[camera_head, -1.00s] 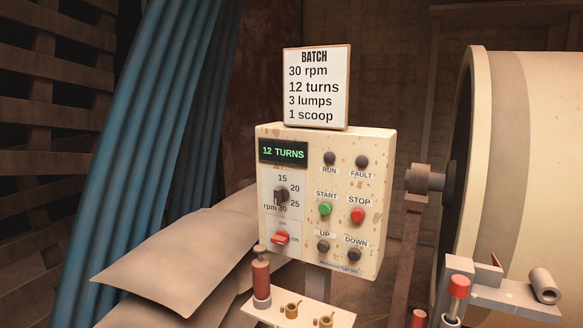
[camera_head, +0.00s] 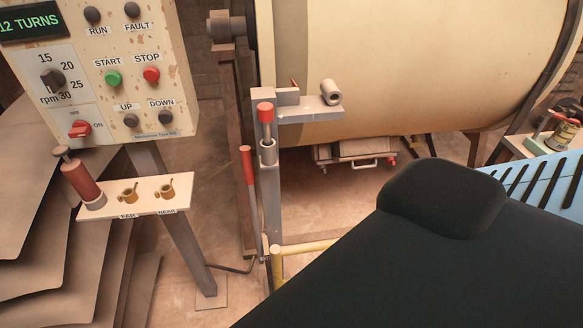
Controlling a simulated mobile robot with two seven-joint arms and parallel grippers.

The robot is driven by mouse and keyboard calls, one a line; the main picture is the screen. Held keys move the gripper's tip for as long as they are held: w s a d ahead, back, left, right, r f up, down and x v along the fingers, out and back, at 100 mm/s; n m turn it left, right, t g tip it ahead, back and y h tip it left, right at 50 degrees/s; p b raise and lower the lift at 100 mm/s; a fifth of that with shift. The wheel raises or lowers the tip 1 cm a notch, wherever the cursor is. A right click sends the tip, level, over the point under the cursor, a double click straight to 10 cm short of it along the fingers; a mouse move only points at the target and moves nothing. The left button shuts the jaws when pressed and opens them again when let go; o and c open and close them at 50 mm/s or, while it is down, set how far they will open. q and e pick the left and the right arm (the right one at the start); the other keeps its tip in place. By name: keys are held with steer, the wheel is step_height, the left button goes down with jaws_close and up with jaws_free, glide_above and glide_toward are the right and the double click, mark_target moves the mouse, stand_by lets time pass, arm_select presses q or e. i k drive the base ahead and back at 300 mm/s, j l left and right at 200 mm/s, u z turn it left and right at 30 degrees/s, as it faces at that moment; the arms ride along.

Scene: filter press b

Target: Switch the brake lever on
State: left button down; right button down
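A lever with a long red grip (camera_head: 248,168) stands close to upright beside a grey metal post (camera_head: 269,205), left of the drum; it looks like the brake lever. No on or off marking on it can be read. A second red-topped handle (camera_head: 265,112) stands upright at the top of the same post, under a grey bracket (camera_head: 318,113). A dark part of my own arm fills the lower right. Neither gripper shows in the head view, so nothing of mine is seen touching the lever.
The control panel (camera_head: 182,70) and a small shelf (camera_head: 150,205) with a red cylinder (camera_head: 82,183) and two brass cups stand left of the post. The big cream drum (camera_head: 400,60) is behind. A yellow rail (camera_head: 305,248) crosses low beside the post.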

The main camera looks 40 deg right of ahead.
mark_target(245, 151)
steer(key=z, duration=0.95)
